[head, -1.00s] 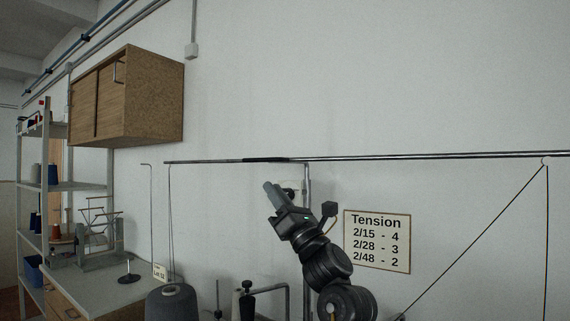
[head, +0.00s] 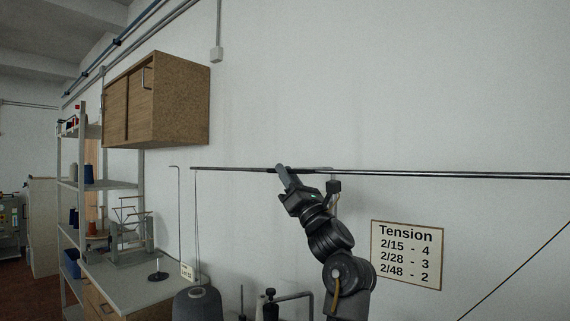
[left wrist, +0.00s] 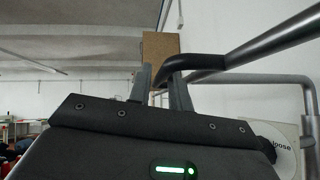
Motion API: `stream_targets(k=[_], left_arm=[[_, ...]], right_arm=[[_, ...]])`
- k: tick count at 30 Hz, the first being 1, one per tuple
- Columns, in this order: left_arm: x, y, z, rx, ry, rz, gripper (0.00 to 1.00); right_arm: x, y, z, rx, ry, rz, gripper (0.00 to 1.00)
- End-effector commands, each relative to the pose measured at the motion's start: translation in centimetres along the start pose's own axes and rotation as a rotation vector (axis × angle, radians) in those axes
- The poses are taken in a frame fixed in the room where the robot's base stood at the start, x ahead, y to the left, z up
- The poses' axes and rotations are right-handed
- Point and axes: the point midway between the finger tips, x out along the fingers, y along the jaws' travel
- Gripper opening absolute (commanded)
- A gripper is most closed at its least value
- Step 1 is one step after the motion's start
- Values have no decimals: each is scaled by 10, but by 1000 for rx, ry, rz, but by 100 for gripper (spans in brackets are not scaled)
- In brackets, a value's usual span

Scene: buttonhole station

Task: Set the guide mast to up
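The guide mast (head: 440,174) is a long thin metal bar lying about level across the wall in the head view. A dark sleeve on it shows in the left wrist view (left wrist: 205,63). My left gripper (head: 281,168) has reached the bar from below. In the left wrist view my two fingers (left wrist: 160,85) stand apart, with the sleeve's dark end at the gap, crossing in front of the right finger. Whether the fingers touch it is unclear. The sleeve is partly hidden by my fingers in the head view. My right gripper is out of view.
A wooden wall cabinet (head: 158,98) hangs at the upper left. A Tension sign (head: 406,255) is on the wall right of my arm. A grey yarn cone (head: 197,306) stands below. Shelves (head: 90,187) and a bench (head: 135,288) are at left.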

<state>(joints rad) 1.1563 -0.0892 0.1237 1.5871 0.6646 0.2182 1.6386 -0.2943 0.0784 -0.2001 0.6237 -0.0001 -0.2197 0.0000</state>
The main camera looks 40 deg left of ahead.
Motion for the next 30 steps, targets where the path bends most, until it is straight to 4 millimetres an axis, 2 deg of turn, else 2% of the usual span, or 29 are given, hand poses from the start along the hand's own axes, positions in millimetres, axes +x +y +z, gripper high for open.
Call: stream_targets(k=[4, 14, 18, 19, 30], left_arm=[[13, 0, 0, 1, 0, 1, 20], [15, 0, -1, 1, 1, 1, 20], [15, 0, -1, 0, 1, 1, 2], [14, 0, -1, 0, 1, 1, 0], [18, 3, 0, 2, 1, 4, 0]], right_arm=[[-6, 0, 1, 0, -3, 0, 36], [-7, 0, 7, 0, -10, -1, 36], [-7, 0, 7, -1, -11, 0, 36], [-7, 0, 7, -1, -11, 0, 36], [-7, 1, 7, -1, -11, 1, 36]])
